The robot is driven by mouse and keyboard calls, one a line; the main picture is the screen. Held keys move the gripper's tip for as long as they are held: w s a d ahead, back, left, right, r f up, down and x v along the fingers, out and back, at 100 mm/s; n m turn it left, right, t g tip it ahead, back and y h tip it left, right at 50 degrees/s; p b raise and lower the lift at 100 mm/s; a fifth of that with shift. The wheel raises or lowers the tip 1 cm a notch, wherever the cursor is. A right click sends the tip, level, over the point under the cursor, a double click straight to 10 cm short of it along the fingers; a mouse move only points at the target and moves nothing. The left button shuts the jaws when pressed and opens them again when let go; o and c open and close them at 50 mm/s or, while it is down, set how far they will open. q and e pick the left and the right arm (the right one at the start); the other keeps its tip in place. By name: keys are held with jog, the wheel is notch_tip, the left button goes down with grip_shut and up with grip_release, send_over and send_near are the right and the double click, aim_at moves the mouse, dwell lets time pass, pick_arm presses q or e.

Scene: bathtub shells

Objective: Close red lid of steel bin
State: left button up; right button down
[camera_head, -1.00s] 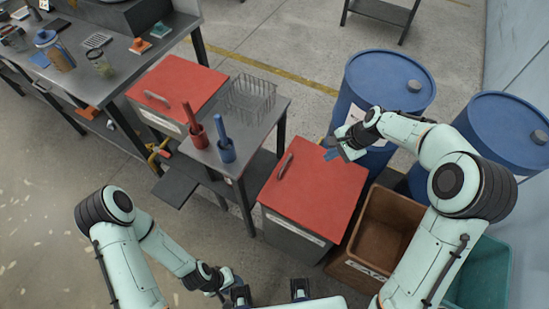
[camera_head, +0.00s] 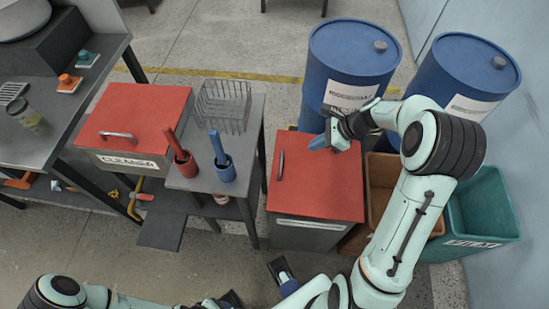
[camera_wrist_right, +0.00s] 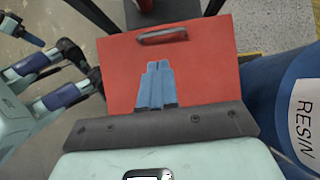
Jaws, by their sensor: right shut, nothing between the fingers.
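The steel bin (camera_head: 305,236) stands right of the small grey table. Its red lid (camera_head: 310,195) lies flat across the top and looks closed, with a dark handle (camera_head: 281,165) near its left edge. My right gripper (camera_head: 318,143) is at the lid's far right part, with its blue fingers shut and empty. In the right wrist view the fingers (camera_wrist_right: 156,86) are together in front of the red lid (camera_wrist_right: 215,75). I cannot tell whether they touch it.
Another red-lidded bin (camera_head: 135,117) labelled CLEANER stands left of the small table (camera_head: 243,135). Blue drums (camera_head: 352,55) stand behind. A brown crate (camera_head: 378,185) and a teal crate (camera_head: 483,215) are on the right. Open floor lies in front.

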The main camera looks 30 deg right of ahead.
pick_arm(q)
jog(key=shift+w+f+b, duration=0.1)
jog(key=shift+f+b, duration=0.65)
jog(key=shift+b, duration=0.15)
pick_arm(e)
send_over(286, 169)
jog(key=f, duration=1.1)
jog(key=shift+d, duration=0.25)
jog(key=shift+f, duration=0.1)
